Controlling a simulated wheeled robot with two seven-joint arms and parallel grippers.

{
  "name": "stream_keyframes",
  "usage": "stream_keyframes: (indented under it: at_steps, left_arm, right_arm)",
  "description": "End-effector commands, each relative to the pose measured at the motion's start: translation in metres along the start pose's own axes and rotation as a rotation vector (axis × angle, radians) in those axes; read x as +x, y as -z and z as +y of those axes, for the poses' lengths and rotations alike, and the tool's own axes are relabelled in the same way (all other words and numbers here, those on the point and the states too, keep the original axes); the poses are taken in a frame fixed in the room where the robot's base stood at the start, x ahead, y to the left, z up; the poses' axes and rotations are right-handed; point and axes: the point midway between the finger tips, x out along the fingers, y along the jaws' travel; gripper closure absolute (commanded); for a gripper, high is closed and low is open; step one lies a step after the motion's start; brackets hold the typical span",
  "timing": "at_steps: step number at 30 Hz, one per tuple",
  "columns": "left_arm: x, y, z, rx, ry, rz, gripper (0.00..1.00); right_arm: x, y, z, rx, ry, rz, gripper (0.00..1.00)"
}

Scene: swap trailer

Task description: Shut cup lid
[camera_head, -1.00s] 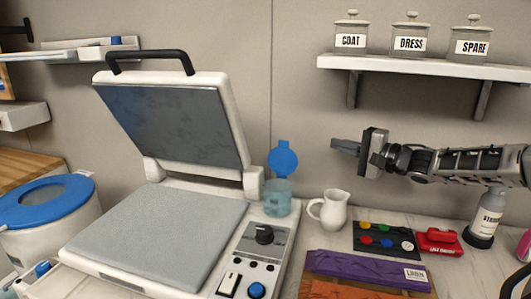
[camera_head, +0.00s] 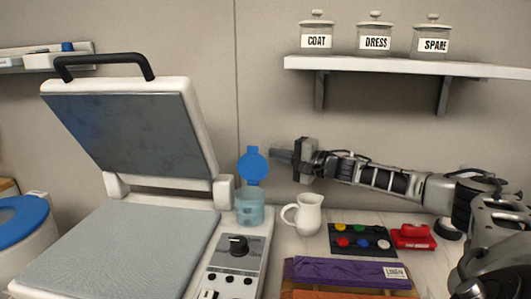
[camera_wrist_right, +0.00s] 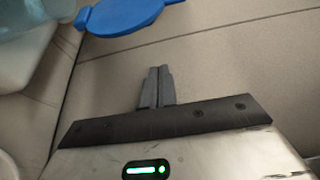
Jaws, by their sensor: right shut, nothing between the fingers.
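The cup (camera_head: 249,206) is translucent teal and stands at the back right corner of the white press, next to its hinge. Its round blue lid (camera_head: 253,165) stands open, upright above the rim. In the right wrist view the blue lid (camera_wrist_right: 122,14) is at the top and part of the teal cup (camera_wrist_right: 28,15) is at the top left. My right gripper (camera_head: 280,156) is shut and empty, just right of the lid in the head view. In the wrist view its fingertips (camera_wrist_right: 157,72) lie below the lid, with a gap showing. My left gripper is not in view.
The press lid (camera_head: 140,130) is raised left of the cup. A white pitcher (camera_head: 305,214) stands right of the cup. A black palette (camera_head: 362,241), red object (camera_head: 412,236) and purple block (camera_head: 345,271) lie on the counter. A shelf (camera_head: 400,66) with jars hangs above my right arm.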

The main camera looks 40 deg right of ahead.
Motion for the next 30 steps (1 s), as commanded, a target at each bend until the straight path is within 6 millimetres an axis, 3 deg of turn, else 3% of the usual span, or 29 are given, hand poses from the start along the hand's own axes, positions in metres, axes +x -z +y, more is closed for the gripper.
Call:
stream_keyframes:
  at_steps: [9, 21, 30]
  left_arm:
    - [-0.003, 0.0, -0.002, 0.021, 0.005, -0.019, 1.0]
    - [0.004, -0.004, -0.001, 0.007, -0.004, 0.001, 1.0]
    - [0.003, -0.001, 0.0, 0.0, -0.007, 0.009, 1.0]
  right_arm:
    - [0.034, -0.001, -0.003, 0.0, 0.002, -0.001, 1.0]
    - [0.02, -0.031, 0.004, -0.001, -0.003, -0.002, 1.0]
    - [0.018, -0.039, 0.001, -0.002, -0.002, -0.001, 1.0]
